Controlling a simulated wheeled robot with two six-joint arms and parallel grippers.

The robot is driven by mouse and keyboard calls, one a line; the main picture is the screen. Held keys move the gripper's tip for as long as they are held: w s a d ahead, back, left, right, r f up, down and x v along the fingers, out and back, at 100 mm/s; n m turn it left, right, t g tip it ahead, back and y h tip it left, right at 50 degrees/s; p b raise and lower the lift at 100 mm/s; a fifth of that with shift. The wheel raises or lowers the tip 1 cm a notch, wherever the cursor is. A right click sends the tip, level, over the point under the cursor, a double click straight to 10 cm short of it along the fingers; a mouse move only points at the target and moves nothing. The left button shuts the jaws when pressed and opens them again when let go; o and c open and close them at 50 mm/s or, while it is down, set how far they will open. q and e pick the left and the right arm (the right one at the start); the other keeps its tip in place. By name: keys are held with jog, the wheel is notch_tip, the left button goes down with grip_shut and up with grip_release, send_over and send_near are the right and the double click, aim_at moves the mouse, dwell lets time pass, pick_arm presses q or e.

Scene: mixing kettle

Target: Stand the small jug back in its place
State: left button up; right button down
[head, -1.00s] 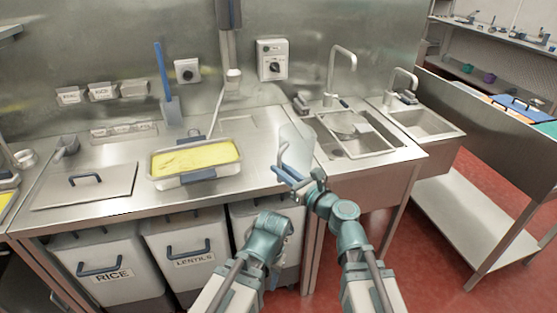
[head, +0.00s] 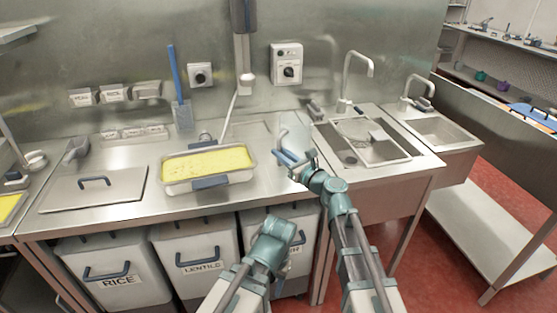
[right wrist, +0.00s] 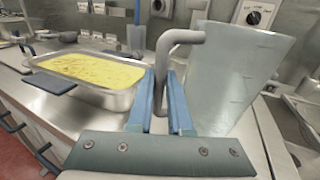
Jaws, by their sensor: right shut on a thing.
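The small jug is translucent and pale. In the head view the jug (head: 295,130) appears upright over the bare counter left of the sink. My right gripper (head: 288,160) is at its near side. In the right wrist view the jug (right wrist: 238,75) stands right of the blue fingers, and its grey handle lies between them. My right gripper (right wrist: 164,90) is shut on that handle. The jug's base is hidden, so I cannot tell whether it touches the counter.
Steel counter (head: 255,135) between pan and jug is clear. Bins (head: 205,255) stand below.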

jog(key=shift+w+a+f+b, duration=0.25)
jog(key=shift+w+f+b, duration=0.1)
jog(key=shift+w, duration=0.2)
jog(key=shift+w+a+f+b, duration=0.2)
jog(key=shift+w+f+b, duration=0.15)
jog(key=shift+w, duration=0.2)
jog(key=shift+s+d+f+b, duration=0.1)
jog(key=shift+f+b, duration=1)
jog(key=shift+f, duration=0.05)
jog(key=shift+f, duration=0.15)
jog(key=c, duration=0.8)
grip_release()
jog(key=shift+c, duration=0.2)
jog(key=shift+r, duration=0.2)
jog(key=v, duration=1.2)
